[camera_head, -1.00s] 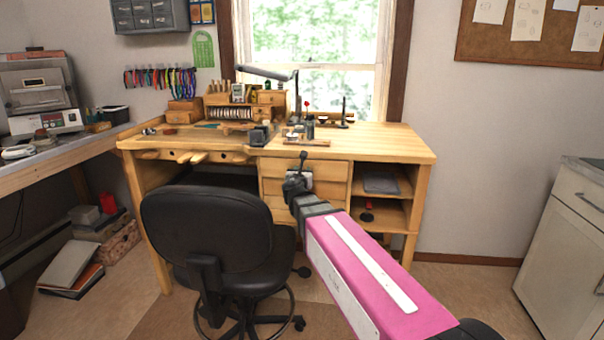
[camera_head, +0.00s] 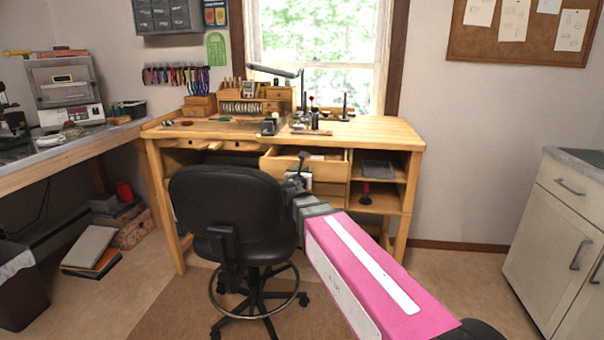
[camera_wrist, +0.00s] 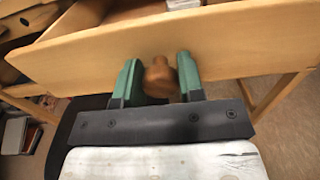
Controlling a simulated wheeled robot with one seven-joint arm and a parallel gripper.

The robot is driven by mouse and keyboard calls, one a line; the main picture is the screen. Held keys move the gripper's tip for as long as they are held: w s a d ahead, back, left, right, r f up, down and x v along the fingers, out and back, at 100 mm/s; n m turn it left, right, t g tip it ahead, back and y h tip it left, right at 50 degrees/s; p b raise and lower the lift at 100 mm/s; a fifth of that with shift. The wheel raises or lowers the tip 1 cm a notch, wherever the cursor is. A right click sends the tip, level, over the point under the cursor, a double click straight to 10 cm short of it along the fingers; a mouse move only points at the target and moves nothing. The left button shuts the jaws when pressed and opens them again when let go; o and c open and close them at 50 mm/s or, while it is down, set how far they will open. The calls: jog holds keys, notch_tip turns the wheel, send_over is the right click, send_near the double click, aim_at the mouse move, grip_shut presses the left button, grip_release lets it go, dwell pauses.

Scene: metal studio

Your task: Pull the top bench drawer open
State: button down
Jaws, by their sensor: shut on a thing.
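The wooden workbench (camera_head: 400,131) stands under the window. Its top drawer (camera_head: 331,171) is partly open, with its front pulled out from the bench and some of the inside showing. In the wrist view the drawer front (camera_wrist: 235,45) crosses the picture, with a round brown wooden knob (camera_wrist: 160,78) at its lower middle. My gripper (camera_wrist: 159,80) has its green fingers on either side of this knob and is shut on it. In the head view my gripper (camera_head: 298,178) is at the drawer front, and the knob is hidden there.
A black swivel chair (camera_head: 226,205) stands just left of my arm, close to the drawer. A white cabinet (camera_head: 555,225) is at the right. An open shelf (camera_head: 380,198) is right of the drawers. Floor is clear between bench and cabinet.

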jog(key=c, duration=0.8)
grip_release()
jog(key=shift+o, duration=0.2)
jog(key=shift+r, duration=0.5)
notch_tip(320, 180, up, 3)
jog(key=shift+r, duration=0.2)
jog(key=s+a+r, duration=0.6)
jog(key=s+a, duration=0.2)
jog(key=shift+a+r, duration=0.25)
jog(key=shift+r, duration=0.05)
